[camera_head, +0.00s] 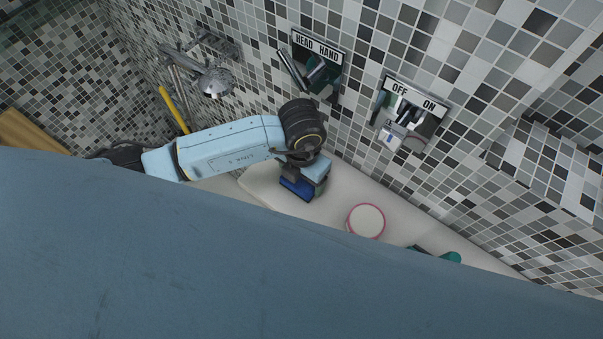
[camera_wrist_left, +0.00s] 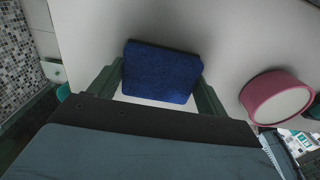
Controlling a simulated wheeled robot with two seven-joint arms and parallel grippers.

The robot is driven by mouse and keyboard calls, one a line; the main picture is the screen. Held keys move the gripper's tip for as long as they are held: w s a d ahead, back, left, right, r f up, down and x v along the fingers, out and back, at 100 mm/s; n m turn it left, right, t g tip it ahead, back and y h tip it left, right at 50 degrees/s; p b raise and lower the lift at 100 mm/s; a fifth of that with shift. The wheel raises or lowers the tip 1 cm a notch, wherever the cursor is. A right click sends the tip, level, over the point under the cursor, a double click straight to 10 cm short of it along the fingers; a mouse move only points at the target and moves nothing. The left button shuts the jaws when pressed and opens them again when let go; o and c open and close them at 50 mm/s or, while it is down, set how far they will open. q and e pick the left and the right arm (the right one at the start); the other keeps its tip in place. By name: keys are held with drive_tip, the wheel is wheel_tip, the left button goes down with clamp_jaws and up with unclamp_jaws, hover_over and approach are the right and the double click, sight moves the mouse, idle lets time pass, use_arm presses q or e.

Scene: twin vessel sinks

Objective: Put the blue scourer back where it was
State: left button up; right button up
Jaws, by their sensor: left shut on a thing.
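The blue scourer (camera_head: 296,187) is a dark blue block at the end of my left arm in the head view, over the white ledge (camera_head: 340,192). In the left wrist view, the scourer (camera_wrist_left: 162,72) lies between the two dark green fingers. My left gripper (camera_head: 304,182) is shut on it, one finger at each side. I cannot tell whether the scourer touches the ledge or is just above it. My right gripper is not in view.
A round pink-rimmed white container (camera_head: 366,220) stands on the ledge to the right of the scourer. A teal item (camera_head: 451,257) is further right, partly hidden. The tiled wall has an OFF/ON tap panel (camera_head: 412,106) and a HEAD/HAND panel (camera_head: 318,64).

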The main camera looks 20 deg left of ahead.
use_arm(q)
drive_tip(key=shift+f, duration=0.1)
drive_tip(key=o, duration=0.9)
wheel_tip(320, 180, up, 12)
drive_tip(key=shift+r, duration=0.15)
